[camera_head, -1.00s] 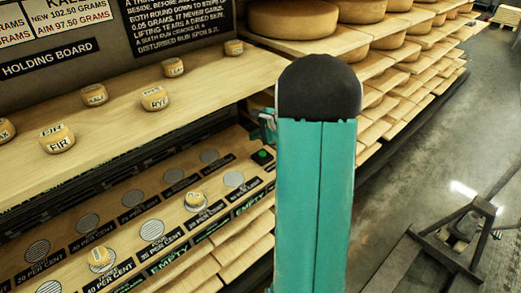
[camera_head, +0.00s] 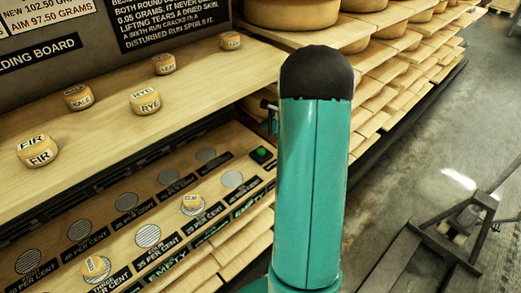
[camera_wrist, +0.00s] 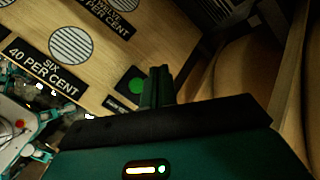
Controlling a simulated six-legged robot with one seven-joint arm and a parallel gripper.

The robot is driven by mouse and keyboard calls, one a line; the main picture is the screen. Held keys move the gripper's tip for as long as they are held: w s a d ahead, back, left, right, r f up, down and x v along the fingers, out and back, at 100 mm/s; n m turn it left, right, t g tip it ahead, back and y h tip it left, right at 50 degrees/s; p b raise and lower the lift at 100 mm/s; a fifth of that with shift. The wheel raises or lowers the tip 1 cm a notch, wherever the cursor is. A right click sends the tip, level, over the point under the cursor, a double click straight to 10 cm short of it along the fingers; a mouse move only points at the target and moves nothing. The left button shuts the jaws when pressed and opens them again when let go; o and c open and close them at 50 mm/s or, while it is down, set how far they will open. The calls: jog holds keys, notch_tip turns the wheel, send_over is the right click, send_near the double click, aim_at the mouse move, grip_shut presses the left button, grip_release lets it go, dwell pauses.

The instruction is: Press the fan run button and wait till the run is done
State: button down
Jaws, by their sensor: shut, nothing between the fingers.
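The fan run button is most likely the round green button (camera_head: 261,153) on a small dark box at the right end of the lower shelf. It also shows in the wrist view (camera_wrist: 137,86) as a green disc, with its label partly hidden. My gripper's dark fingers (camera_wrist: 158,86) are shut and empty, close beside the button in that view. I cannot tell whether they touch it. In the head view my teal arm hides most of the gripper; only a small part shows left of the arm, above the button.
The lower shelf has round grilles (camera_head: 147,236) with per cent labels and small cheeses (camera_head: 192,203) on some. The upper board (camera_head: 105,130) holds several labelled small cheeses. Racks of large cheese wheels stand behind. A metal trolley (camera_head: 450,240) stands on the floor at right.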

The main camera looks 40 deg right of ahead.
aim_at(264, 152)
jog(key=shift+s+f, duration=0.15)
jog(key=shift+f, duration=4.2)
jog(key=shift+f, duration=0.1)
jog(key=shift+f, duration=0.3)
jog(key=shift+f, duration=0.45)
jog(key=shift+r, duration=0.9)
jog(key=shift+r, duration=0.1)
